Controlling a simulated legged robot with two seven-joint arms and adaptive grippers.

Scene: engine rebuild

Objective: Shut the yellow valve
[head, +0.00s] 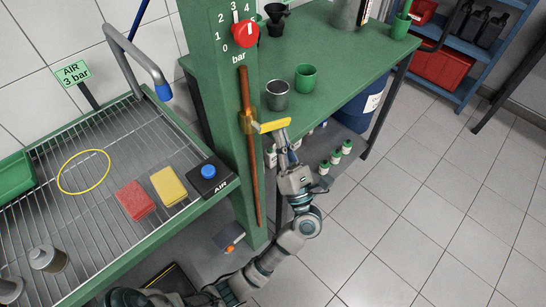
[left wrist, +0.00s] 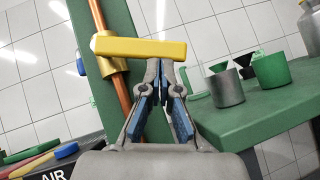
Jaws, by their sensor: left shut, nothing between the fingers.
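The yellow valve handle (head: 274,125) sticks out to the right from a brass valve body (head: 247,122) on a vertical copper pipe (head: 246,90), which runs up a green post. The handle lies crosswise to the pipe. In the left wrist view the yellow handle (left wrist: 140,49) spans level across the brass body (left wrist: 110,66). My left gripper (head: 282,138) is shut and empty, just below the handle's outer part. In the left wrist view its fingertips (left wrist: 166,66) meet the handle's lower edge; whether they touch cannot be told. My right gripper is not in view.
A red dial (head: 245,34) sits higher on the post (head: 217,85). A green bench (head: 330,60) with a grey cup (head: 277,95) and a green cup (head: 306,77) stands behind. A wire-rack table (head: 100,130) is at left. The tiled floor at right is clear.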

